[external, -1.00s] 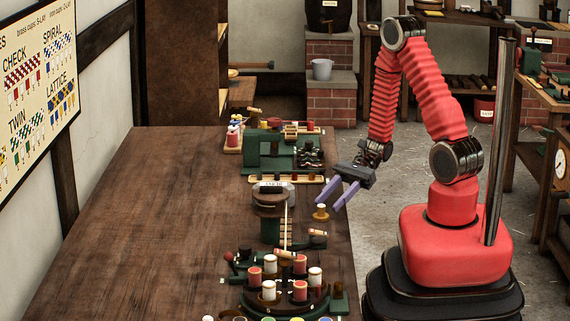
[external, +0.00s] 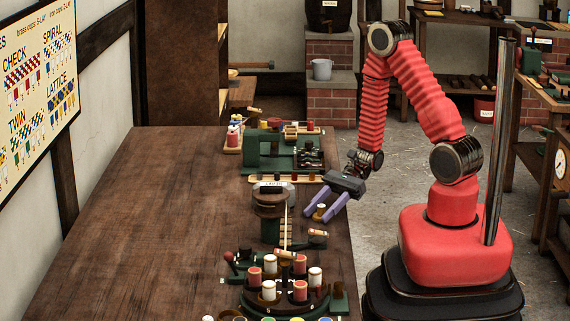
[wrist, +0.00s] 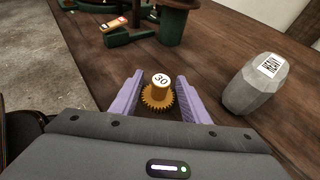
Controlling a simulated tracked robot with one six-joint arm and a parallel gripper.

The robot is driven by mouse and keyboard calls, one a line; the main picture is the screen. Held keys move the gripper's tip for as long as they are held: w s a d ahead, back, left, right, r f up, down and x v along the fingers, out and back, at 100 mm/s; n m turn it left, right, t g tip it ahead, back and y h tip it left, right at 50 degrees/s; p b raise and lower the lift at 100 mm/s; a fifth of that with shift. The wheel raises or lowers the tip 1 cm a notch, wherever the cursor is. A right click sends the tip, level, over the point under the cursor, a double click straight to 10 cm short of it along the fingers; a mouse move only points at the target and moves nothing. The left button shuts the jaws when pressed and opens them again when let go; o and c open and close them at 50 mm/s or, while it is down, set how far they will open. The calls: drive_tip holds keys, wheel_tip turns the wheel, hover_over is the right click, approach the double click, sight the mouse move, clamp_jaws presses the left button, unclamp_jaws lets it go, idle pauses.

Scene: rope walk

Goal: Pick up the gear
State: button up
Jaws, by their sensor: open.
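The gear is a small brass toothed wheel with a hub topped by a white label reading 30. It stands upright on the dark wooden bench, as the wrist view (wrist: 158,97) shows. In the external view the gear (external: 319,211) is near the bench's right edge, partly covered by the fingers. My gripper (external: 316,217) is open, its purple fingers pointing down and left around the gear. In the wrist view my gripper (wrist: 159,78) has one finger on each side of the gear, with nothing clamped. Whether a finger touches it, I cannot tell.
A grey faceted weight (wrist: 252,86) with a white label stands right of the fingers in the wrist view. A green carousel with red and white bobbins (external: 300,290) stands at the front. A green machine (external: 268,160) stands behind. The bench's left side (external: 140,220) is clear.

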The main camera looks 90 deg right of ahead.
sight(321, 206)
drive_tip(key=shift+c, duration=0.3)
drive_tip(key=c, duration=0.9)
clamp_jaws()
drive_tip(key=shift+r, duration=0.15)
drive_tip(key=shift+r, duration=4.9)
